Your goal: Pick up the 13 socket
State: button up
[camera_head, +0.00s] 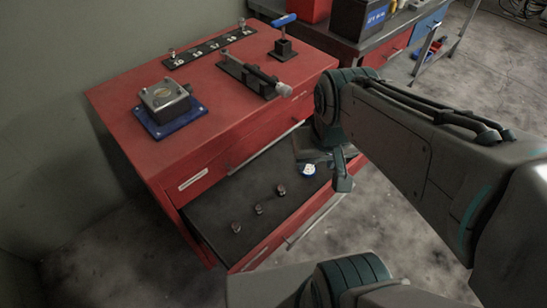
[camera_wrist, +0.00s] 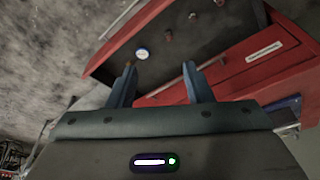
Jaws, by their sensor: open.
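Three small metal sockets lie in the open red drawer (camera_head: 190,202) in the head view: one nearest my gripper (camera_head: 281,189), a middle one (camera_head: 258,208) and a far one (camera_head: 236,227). In the wrist view they show as a near socket (camera_wrist: 168,36), a middle socket (camera_wrist: 193,17) and one cut by the top edge (camera_wrist: 219,3). Their sizes are too small to read, so I cannot tell which is the 13. My gripper (camera_head: 340,178) is over the right end of the drawer; its two fingers (camera_wrist: 161,78) are apart and empty.
A white round item (camera_head: 308,170) lies in the drawer near my gripper. The red cabinet top (camera_head: 140,95) holds a black numbered rack (camera_head: 208,47) with a socket at each end, a blue-based metal block (camera_head: 168,104), a ratchet-like tool (camera_head: 255,76) and a blue-handled tool (camera_head: 284,40).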

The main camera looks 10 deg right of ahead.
jog(key=w+a+f+m+g+b, duration=0.1)
jog(key=w+a+f+m+b, duration=0.15)
jog(key=w+f+b, duration=0.35)
jog(key=w+a+f+m+b, duration=0.1)
jog(key=a+f+m+b, duration=0.15)
jog(key=f+b, duration=0.4)
jog(key=m+g+b, duration=0.2)
jog(key=m+b, duration=0.2)
jog(key=b, duration=0.3)
send_over(259, 208)
jog(key=f, duration=2.1)
jog(key=shift+s+f, duration=0.3)
jog(key=shift+s, duration=0.05)
jog(key=f, duration=0.2)
jog(key=f+b, duration=0.1)
jog(key=f, duration=0.1)
jog(key=f+b, duration=0.1)
jog(key=f, duration=0.1)
jog(key=shift+w+f, duration=0.2)
jog(key=shift+w, duration=0.2)
jog(key=shift+r, duration=0.1)
grip_shut()
